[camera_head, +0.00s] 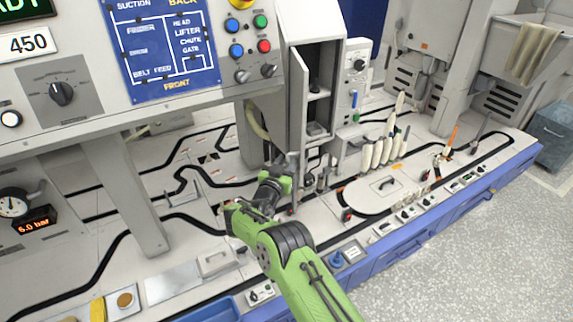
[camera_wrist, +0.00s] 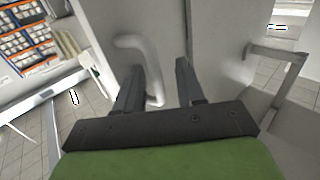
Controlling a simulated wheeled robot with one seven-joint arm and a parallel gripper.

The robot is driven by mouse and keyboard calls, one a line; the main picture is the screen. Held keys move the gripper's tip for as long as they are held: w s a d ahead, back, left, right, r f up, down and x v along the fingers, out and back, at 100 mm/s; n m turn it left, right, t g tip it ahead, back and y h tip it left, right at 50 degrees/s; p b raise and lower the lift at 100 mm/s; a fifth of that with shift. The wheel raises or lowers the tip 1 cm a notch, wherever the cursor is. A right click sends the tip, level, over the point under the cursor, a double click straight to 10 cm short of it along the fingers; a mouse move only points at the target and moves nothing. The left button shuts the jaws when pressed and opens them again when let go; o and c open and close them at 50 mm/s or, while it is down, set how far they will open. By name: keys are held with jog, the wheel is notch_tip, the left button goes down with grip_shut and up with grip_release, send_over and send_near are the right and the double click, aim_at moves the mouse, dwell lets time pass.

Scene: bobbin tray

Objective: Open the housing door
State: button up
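The grey housing (camera_head: 311,28) stands upright on the machine bed in the head view, with a tall opening showing a shelf inside. A narrow upright panel (camera_head: 297,95) borders the opening on the left; I cannot tell for sure whether it is the door standing ajar. My gripper (camera_head: 291,163) is low at the housing's front. In the wrist view a pale panel (camera_wrist: 110,18) carries a bent bar handle (camera_wrist: 143,48). My gripper (camera_wrist: 157,88) is open, and the handle's lower part shows between its fingers. Contact cannot be told.
A control panel with buttons (camera_head: 235,51) overhangs the bed at left on a grey post (camera_head: 128,190). Several cream bobbins (camera_head: 385,150) stand right of the housing. A second bar handle (camera_wrist: 278,55) shows at right in the wrist view. Open floor (camera_head: 470,255) lies at right.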

jog(key=p+v, duration=0.3)
jog(key=v, duration=1.3)
jog(key=w+d+r+m+g+h, duration=0.25)
jog(key=d+r+g, duration=0.35)
jog(key=d, duration=0.5)
jog(key=s+d+r+g+y, duration=0.3)
jog(key=s+d+r, duration=0.5)
jog(key=d, duration=0.2)
jog(key=s+d+r+n+g+y, duration=0.1)
jog(key=s+r+n+y, duration=0.15)
jog(key=s, duration=1.15)
jog(key=s+d+r+n+g+y, duration=0.1)
jog(key=s+n+g+y, duration=0.2)
jog(key=s, duration=1.1)
notch_tip(320, 180, up, 14)
jog(key=t+p, duration=0.1)
jog(key=p, duration=1.3)
jog(key=shift+r+n+p, duration=0.15)
jog(key=shift+n+p, duration=0.15)
jog(key=shift+n, duration=0.1)
